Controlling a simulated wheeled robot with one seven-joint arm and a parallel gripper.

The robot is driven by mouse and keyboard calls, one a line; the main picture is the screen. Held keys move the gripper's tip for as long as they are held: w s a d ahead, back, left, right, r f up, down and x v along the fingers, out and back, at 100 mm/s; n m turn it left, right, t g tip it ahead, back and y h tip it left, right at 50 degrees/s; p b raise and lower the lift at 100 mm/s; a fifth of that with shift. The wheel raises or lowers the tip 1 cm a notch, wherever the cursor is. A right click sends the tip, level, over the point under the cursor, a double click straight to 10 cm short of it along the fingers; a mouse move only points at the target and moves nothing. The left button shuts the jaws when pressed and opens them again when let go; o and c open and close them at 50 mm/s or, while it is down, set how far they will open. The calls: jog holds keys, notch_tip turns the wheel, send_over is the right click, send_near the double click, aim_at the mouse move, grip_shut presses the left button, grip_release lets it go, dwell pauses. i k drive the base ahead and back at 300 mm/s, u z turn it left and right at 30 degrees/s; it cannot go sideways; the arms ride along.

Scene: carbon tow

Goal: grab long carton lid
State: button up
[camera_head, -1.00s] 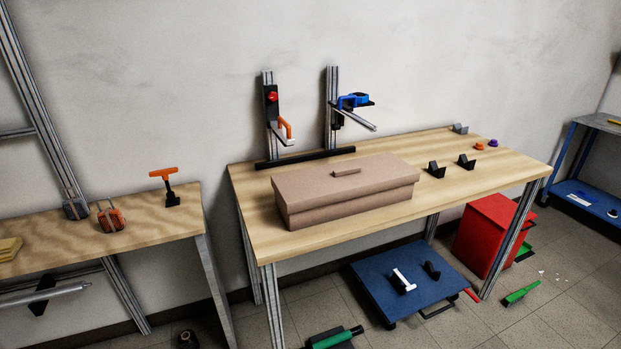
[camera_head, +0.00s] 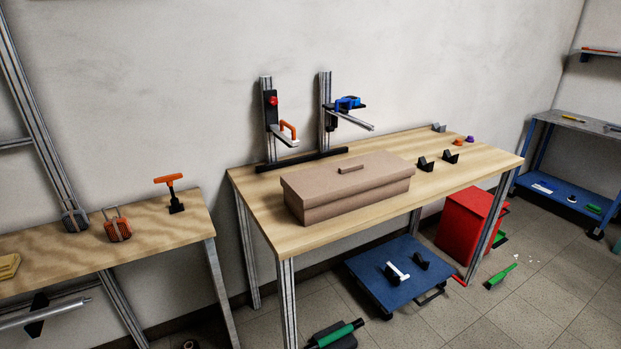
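The long carton (camera_head: 345,204) is a brown box lying lengthwise on the wooden workbench. Its lid (camera_head: 320,181) is on top, closed, and a little wider than the box below it. A small brown bar-shaped handle (camera_head: 351,168) stands on the middle of the lid. My gripper and arm are not in view.
The workbench (camera_head: 470,160) has free room around the carton. Two metal posts with an orange handle (camera_head: 288,131) and a blue clamp (camera_head: 348,103) stand behind it. Dark V-shaped holders (camera_head: 425,164) sit to its right. A blue platform (camera_head: 375,280) and red bin (camera_head: 465,228) are below.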

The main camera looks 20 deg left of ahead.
aim_at(313, 188)
jog(key=u, duration=0.15)
jog(key=i, duration=1)
jog(key=z, duration=0.1)
